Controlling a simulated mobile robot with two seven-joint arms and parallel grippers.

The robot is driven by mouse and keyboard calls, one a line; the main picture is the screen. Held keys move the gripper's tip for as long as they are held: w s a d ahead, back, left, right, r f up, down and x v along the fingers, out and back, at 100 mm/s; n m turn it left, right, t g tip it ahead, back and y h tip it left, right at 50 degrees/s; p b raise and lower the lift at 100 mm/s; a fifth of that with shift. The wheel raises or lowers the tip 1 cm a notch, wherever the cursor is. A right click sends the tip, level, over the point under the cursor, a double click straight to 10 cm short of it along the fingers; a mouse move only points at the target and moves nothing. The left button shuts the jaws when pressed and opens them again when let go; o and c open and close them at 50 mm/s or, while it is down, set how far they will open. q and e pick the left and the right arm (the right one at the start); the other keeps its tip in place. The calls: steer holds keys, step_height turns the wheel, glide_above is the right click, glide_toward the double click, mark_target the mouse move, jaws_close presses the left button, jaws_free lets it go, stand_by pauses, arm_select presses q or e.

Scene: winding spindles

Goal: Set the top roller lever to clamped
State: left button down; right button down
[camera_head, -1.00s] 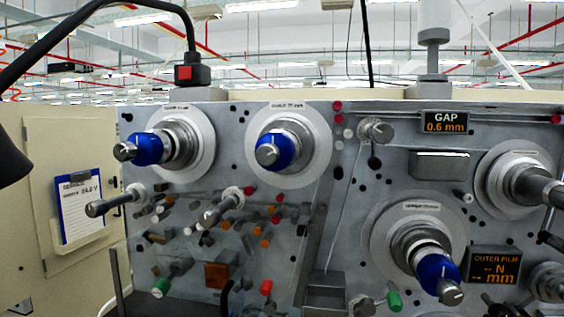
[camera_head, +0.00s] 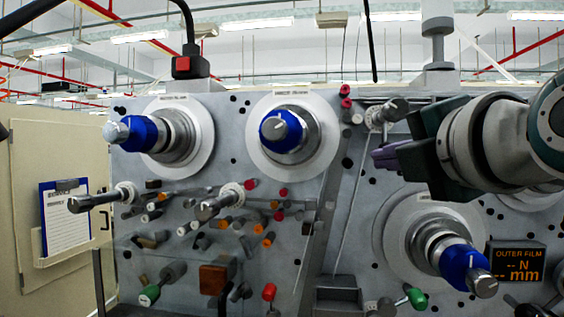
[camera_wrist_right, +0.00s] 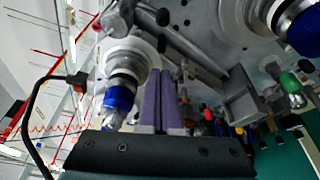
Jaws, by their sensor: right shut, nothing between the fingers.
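The top roller (camera_head: 388,112), a short grey metal cylinder, sticks out of the grey machine panel (camera_head: 345,215) at upper centre-right. I cannot make out its lever's position in the head view, as my right gripper covers the area just below. My right gripper (camera_head: 381,157) comes in from the right, with its purple fingers shut and empty, just below the roller in the picture. I cannot tell whether it touches anything. In the right wrist view the purple fingers (camera_wrist_right: 160,85) are together, beside a grey metal bar (camera_wrist_right: 188,48). My left gripper is not in view.
Two blue-tipped spindles (camera_head: 283,128) stand out at the upper left and centre, and a third (camera_head: 462,268) at the lower right. Several small pegs and rollers (camera_head: 222,205) fill the lower left. An outer film display (camera_head: 515,265) sits at the right.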

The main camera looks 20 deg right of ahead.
stand_by(0.3)
steer(key=w+d+p, duration=0.5)
steer(key=w+p, duration=0.2)
steer(key=p, duration=0.1)
steer(key=shift+w+d, duration=0.3)
steer(key=shift+r, duration=0.1)
stand_by(0.3)
